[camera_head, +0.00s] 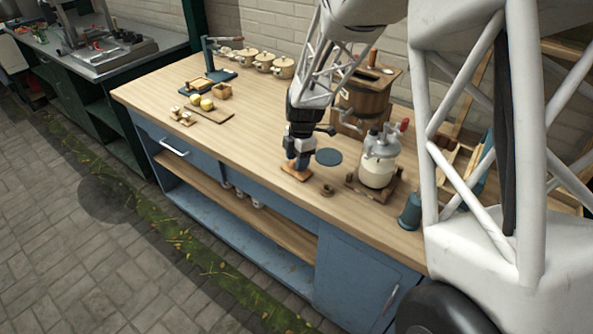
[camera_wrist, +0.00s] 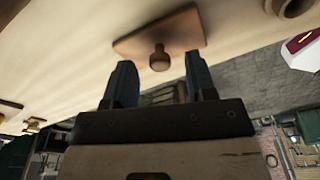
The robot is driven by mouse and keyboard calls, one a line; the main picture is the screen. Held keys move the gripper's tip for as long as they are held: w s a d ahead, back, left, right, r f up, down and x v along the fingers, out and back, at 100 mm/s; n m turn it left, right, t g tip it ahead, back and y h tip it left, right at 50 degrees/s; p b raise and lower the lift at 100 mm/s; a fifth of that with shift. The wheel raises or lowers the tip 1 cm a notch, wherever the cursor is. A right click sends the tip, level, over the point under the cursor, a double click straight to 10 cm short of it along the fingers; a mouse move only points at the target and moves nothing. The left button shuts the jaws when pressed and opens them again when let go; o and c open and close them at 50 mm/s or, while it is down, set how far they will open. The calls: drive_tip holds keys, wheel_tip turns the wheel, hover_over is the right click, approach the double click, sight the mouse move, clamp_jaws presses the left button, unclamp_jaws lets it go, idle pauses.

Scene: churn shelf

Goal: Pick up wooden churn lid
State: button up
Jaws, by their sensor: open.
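The wooden churn lid (camera_head: 294,175) is a small flat brown rectangular board lying near the front edge of the worktop. In the wrist view the lid (camera_wrist: 140,38) shows at the top, with a round knob (camera_wrist: 159,58) pointing toward the gripper. My gripper (camera_head: 297,164) is right above the lid. In the wrist view my gripper (camera_wrist: 162,76) is open, with its two blue-grey fingers spread and the knob between and just beyond the fingertips. Nothing is held. The gripper partly covers the lid and hides the knob in the head view.
A glass jar churn (camera_head: 378,169) stands to the right on a wooden base. A wooden barrel churn (camera_head: 364,97) stands behind. A dark round disc (camera_head: 329,157) and a small wooden ring (camera_head: 327,190) lie nearby. The worktop (camera_head: 255,143) left of the gripper is clear.

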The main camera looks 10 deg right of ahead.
drive_tip(key=shift+a+f, duration=0.15)
drive_tip(key=shift+f, duration=0.85)
clamp_jaws()
